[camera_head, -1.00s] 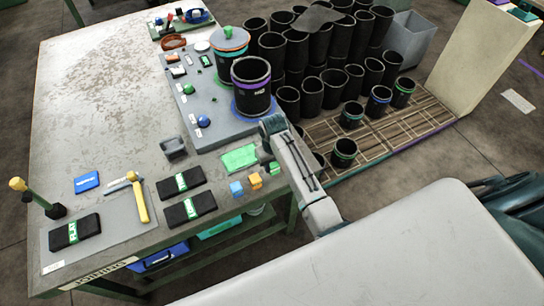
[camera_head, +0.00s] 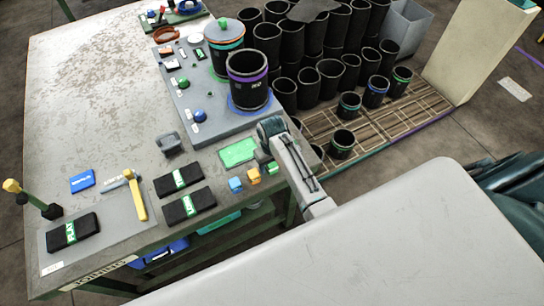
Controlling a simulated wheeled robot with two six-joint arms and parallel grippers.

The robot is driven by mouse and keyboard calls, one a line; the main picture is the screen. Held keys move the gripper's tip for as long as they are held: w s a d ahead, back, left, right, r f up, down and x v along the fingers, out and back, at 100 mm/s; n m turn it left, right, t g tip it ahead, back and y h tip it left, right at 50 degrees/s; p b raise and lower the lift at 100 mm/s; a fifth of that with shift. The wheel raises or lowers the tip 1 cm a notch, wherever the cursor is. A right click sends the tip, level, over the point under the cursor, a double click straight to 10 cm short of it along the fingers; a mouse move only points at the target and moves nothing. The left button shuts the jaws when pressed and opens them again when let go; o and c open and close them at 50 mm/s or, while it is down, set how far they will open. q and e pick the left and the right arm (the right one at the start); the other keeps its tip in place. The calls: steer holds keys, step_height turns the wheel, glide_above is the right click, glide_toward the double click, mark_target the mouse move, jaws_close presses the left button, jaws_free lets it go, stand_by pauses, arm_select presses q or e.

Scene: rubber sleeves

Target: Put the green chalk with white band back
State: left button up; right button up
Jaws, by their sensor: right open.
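A small green block (camera_head: 272,168), perhaps the green chalk, lies near the table's front right edge, at the end of a row with an orange block (camera_head: 254,177) and a blue block (camera_head: 235,184). I cannot make out a white band on it. A flat green pad (camera_head: 238,152) lies just behind the row. My right gripper (camera_head: 263,155) is open and points down beside the pad's right end, close above the green block. I cannot tell whether it touches the block; nothing shows held. My left gripper is not in view.
A grey board (camera_head: 218,125) behind carries black sleeves and small parts. A small dark grey holder (camera_head: 170,143) stands left of the pad. The table's back left is clear.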

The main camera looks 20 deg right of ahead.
mark_target(272, 164)
step_height(272, 164, up, 12)
steer(key=b, duration=0.2)
steer(key=shift+f+b, duration=0.25)
steer(key=shift+b, duration=0.15)
